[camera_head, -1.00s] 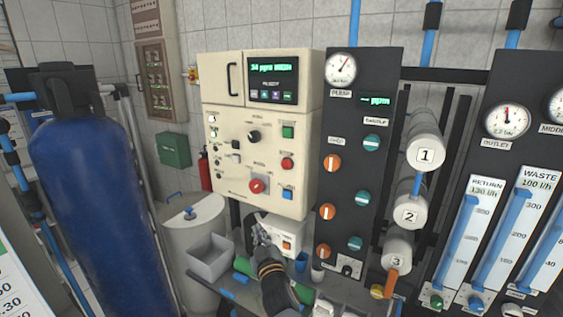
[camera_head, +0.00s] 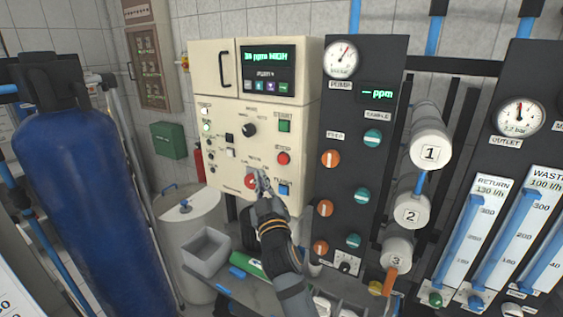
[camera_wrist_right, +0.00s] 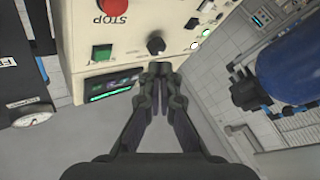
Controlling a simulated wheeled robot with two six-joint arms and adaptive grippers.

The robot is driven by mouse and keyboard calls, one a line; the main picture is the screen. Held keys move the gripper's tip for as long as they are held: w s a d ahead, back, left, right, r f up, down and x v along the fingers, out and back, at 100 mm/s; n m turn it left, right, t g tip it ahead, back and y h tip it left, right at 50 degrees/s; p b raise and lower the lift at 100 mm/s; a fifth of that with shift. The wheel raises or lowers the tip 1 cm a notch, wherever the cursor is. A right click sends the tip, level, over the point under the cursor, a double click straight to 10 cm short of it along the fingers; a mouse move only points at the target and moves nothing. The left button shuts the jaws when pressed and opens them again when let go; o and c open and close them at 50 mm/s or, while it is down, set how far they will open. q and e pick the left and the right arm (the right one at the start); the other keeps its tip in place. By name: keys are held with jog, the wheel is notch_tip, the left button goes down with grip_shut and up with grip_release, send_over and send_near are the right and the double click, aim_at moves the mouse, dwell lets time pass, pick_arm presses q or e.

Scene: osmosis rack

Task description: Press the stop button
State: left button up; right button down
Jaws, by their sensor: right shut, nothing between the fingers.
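The stop button (camera_head: 283,158) is a red round button on the right side of the cream control panel, below the green start button (camera_head: 284,126). In the right wrist view, which is upside down, the red stop button (camera_wrist_right: 112,6) is at the top edge, beside its STOP label. My right gripper (camera_head: 260,178) is shut and empty. In the head view it overlaps the red rotary switch (camera_head: 250,182), lower left of the stop button. In the wrist view its fingertips (camera_wrist_right: 160,69) point toward the panel. I cannot tell whether they touch it. My left gripper is not in view.
A blue flush button (camera_head: 284,190) and a black knob (camera_head: 249,130) share the panel. A dark valve board (camera_head: 347,130) with orange and teal handles stands close on the right. A grey bin (camera_head: 205,252) sits below left. A big blue tank (camera_head: 85,190) stands at left.

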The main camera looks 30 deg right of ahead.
aim_at(277, 157)
jog(key=shift+w+d+b, duration=0.4)
jog(key=shift+w+d, duration=0.3)
jog(key=shift+d, duration=0.45)
jog(key=shift+w+d+b, duration=0.35)
jog(key=shift+w+d, duration=0.3)
jog(key=shift+d, duration=0.55)
jog(key=shift+w+d+b, duration=0.4)
jog(key=shift+w+d, duration=0.3)
jog(key=shift+d, duration=0.45)
jog(key=shift+w+d, duration=0.2)
jog(key=shift+d, duration=0.15)
jog(key=shift+w+d+b, duration=0.25)
jog(key=shift+d+b, duration=0.1)
jog(key=shift+b, duration=0.05)
jog(key=shift+s+a, duration=0.5)
jog(key=shift+a, duration=0.25)
